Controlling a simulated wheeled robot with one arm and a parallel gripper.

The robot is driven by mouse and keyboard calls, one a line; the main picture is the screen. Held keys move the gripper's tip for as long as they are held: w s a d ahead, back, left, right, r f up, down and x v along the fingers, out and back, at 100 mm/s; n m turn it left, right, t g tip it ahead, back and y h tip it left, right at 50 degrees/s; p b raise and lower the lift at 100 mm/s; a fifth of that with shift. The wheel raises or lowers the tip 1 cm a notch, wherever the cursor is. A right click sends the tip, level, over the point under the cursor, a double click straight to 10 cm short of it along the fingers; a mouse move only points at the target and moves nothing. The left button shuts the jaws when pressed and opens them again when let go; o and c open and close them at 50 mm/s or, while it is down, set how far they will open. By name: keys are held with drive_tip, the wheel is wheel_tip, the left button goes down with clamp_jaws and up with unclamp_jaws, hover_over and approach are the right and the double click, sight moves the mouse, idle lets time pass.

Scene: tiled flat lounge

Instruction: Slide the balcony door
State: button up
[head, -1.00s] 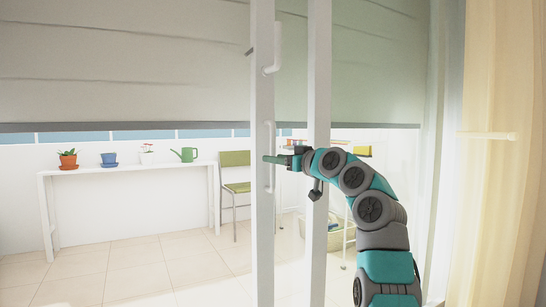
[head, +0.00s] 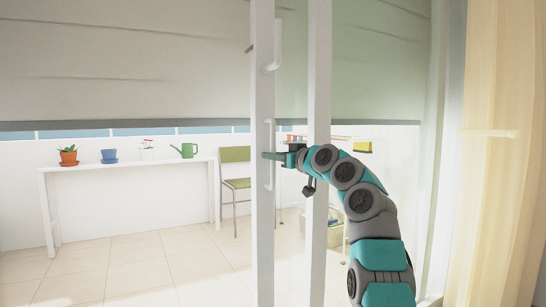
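The balcony door shows as white upright stiles in the middle of the head view, the left one (head: 262,240) carrying a vertical white pull handle (head: 269,180). A second white handle (head: 277,45) shows higher up. My gripper (head: 271,156) is at the middle of the lower handle, and its teal fingers overlap the handle and stile in the picture. The fingers are seen nearly edge-on, so I cannot tell whether they are closed around the handle or just beside it. My arm comes in from the lower right, in front of the right stile (head: 319,90).
Through the glass, a white table (head: 130,166) holds flower pots and a green watering can (head: 188,150). A green chair (head: 236,168) stands beside it. A cream curtain (head: 500,180) hangs at the right. The tiled floor (head: 150,265) at left looks clear.

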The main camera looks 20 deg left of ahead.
clamp_jaws()
idle(0.9)
